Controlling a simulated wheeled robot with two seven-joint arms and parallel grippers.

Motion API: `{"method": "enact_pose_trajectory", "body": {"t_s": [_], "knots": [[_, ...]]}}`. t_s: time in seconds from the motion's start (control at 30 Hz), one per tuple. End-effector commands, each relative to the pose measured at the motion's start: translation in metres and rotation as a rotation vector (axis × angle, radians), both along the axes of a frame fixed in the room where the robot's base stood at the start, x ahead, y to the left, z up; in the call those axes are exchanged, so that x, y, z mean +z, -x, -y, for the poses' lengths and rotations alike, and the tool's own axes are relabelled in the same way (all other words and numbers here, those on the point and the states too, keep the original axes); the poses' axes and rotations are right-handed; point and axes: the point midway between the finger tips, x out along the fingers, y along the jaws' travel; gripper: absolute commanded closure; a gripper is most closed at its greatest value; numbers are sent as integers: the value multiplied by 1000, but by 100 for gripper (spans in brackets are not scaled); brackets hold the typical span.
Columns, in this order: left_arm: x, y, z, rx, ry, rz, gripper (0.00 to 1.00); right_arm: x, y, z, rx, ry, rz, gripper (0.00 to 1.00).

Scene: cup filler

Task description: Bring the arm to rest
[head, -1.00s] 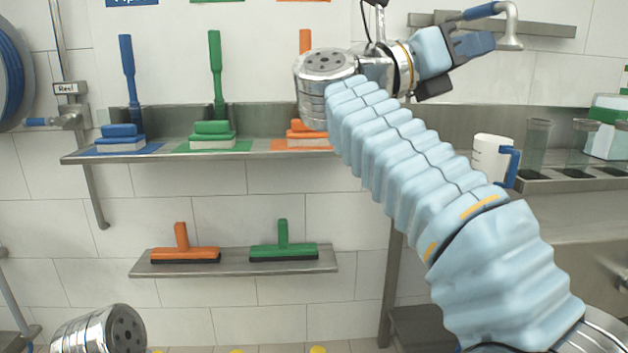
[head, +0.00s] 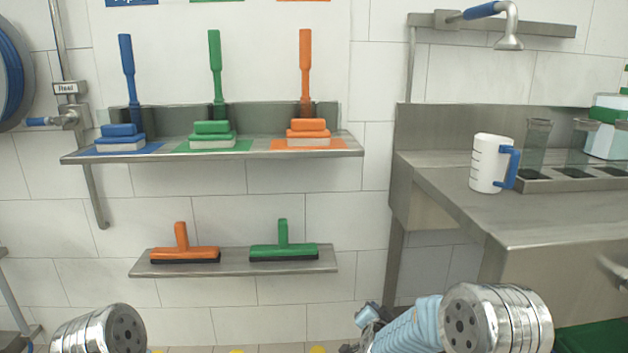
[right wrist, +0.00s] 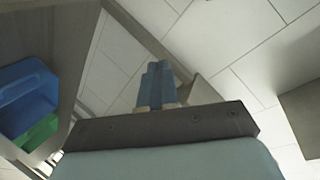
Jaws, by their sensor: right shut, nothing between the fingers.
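My right arm is folded low at the bottom of the head view, with its forearm in a light blue sleeve. My right gripper (head: 366,314) is small and partly hidden there, below the lower wall shelf and apart from it. In the right wrist view its blue fingers (right wrist: 157,82) are together with nothing between them. My left gripper is out of the head view; only a metal joint of my left arm shows at the bottom left.
A white jug (head: 488,163) with a blue handle stands on the steel counter (head: 540,215) at right. Brushes stand on the upper shelf (head: 255,155); orange and green squeegees rest on the lower shelf (head: 234,267). A blue object (right wrist: 25,95) shows beside the gripper in the wrist view.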

Motion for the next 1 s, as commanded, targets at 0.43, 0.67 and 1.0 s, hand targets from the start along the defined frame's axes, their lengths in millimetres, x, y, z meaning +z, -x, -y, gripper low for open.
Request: {"method": "enact_pose_trajectory", "body": {"t_s": [0.43,0.67,1.0], "knots": [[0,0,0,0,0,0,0,-232,283,-30,579,31,-867,100],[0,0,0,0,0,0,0,-240,370,-47,775,-24,-1029,100],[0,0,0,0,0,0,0,-240,378,-48,794,-29,-1043,100]]}}
